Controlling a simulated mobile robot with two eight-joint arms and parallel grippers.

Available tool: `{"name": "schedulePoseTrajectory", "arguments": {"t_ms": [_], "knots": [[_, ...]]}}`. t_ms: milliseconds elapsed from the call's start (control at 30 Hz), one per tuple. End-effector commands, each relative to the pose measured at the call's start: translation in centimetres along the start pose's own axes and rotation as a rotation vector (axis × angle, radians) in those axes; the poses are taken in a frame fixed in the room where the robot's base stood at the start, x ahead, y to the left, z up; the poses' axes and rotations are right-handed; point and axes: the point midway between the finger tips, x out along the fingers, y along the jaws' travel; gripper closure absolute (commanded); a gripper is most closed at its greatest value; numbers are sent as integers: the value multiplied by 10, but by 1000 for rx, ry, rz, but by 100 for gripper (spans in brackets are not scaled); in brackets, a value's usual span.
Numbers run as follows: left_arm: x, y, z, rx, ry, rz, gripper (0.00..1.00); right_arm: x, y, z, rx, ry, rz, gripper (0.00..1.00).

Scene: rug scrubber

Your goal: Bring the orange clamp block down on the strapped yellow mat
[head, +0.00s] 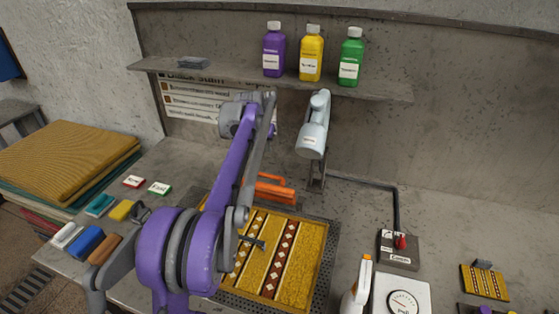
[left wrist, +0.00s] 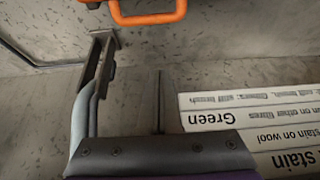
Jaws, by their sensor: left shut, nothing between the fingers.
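The yellow mat (head: 309,265) with patterned red-and-white bands lies on a dark perforated tray on the bench. The orange clamp block (head: 275,191) is at the mat's far edge; its exact height is unclear. An orange loop (left wrist: 150,18) shows at the top of the left wrist view. My left gripper (head: 268,106) is raised before the back wall, left of a pale grey lever (head: 313,128) on a post. Its fingers (left wrist: 160,88) are shut and empty in the left wrist view, apart from the orange loop. My purple arm hides the mat's left side. My right gripper is not in view.
A shelf (head: 380,88) with purple, yellow and green bottles hangs behind. A control box (head: 398,252) with a red knob, a dial gauge (head: 402,298) and a small patterned sample (head: 484,283) stand right. Brushes (head: 87,242) and a folded yellow stack (head: 65,160) are left.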

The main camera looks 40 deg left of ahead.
Motion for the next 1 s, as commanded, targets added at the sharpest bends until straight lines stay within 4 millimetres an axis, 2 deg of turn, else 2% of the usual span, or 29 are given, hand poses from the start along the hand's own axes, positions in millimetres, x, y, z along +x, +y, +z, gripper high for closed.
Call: {"name": "schedulePoseTrajectory", "arguments": {"t_ms": [167, 567, 600, 800, 1000], "knots": [[24, 1, 0, 1, 0, 1, 100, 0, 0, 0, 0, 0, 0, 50], [101, 1, 0, 5, -1, 0, 100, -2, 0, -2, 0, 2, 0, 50], [95, 1, 7, 4, -1, -1, 100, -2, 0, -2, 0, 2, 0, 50], [87, 1, 29, 4, -1, 0, 100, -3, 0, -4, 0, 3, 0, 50], [85, 1, 38, 4, -2, 0, 100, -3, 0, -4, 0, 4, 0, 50]]}}
